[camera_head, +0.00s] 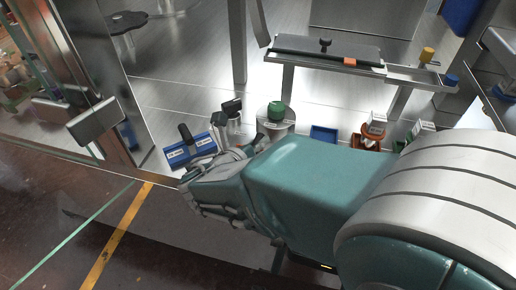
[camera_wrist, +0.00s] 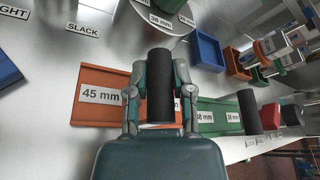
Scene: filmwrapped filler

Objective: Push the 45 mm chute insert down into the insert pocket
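The 45 mm chute insert is an orange plate (camera_wrist: 100,113) with a white 45 mm label and an upright black handle (camera_wrist: 160,85), central in the wrist view. My gripper (camera_wrist: 160,75) has a finger on either side of this handle, and both appear to touch it. I cannot tell whether the plate is raised or resting. I cannot make out the insert pocket.
A green plate (camera_wrist: 220,118) with its own black handle stands close on the right. A blue plate with a black handle (camera_head: 186,133) is at the left. Beyond are a round stand with a green knob (camera_head: 276,111) and a blue bin (camera_head: 323,133). A metal post (camera_head: 238,45) rises behind.

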